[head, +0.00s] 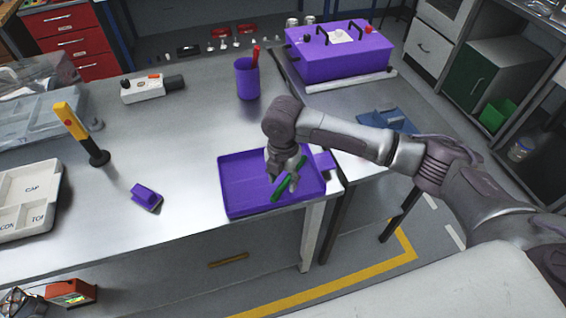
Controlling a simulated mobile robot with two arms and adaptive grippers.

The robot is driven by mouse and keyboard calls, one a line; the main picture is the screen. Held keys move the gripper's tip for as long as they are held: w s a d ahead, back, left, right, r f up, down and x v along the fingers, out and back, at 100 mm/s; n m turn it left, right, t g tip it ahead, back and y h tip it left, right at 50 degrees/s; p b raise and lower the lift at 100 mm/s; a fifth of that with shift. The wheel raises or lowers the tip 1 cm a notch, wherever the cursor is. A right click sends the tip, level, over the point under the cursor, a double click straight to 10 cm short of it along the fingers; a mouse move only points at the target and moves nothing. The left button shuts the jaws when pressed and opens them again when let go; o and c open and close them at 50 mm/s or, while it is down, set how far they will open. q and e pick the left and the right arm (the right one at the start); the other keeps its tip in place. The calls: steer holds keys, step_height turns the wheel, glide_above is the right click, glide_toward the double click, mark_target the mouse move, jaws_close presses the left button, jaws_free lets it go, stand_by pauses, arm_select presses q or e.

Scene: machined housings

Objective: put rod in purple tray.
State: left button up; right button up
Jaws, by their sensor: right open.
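The green rod (283,188) shows at the purple tray (240,192), slanted across the right part of its floor. The tray lies flat at the front edge of the metal table. My right gripper (281,177) points down over the tray, right beside the rod, and is open. The gripper hides part of the rod. I cannot tell whether the rod rests fully on the tray floor or still touches a finger. My left gripper is not in view.
A purple cup (247,80) with a red-handled tool stands behind the tray. A small purple block (146,197) and a yellow-black upright tool (80,133) are to the left. A purple box (338,55) stands at the back right. The table between is mostly clear.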

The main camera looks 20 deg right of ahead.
mark_target(283, 185)
steer(key=shift+f, duration=1.75)
jaws_close()
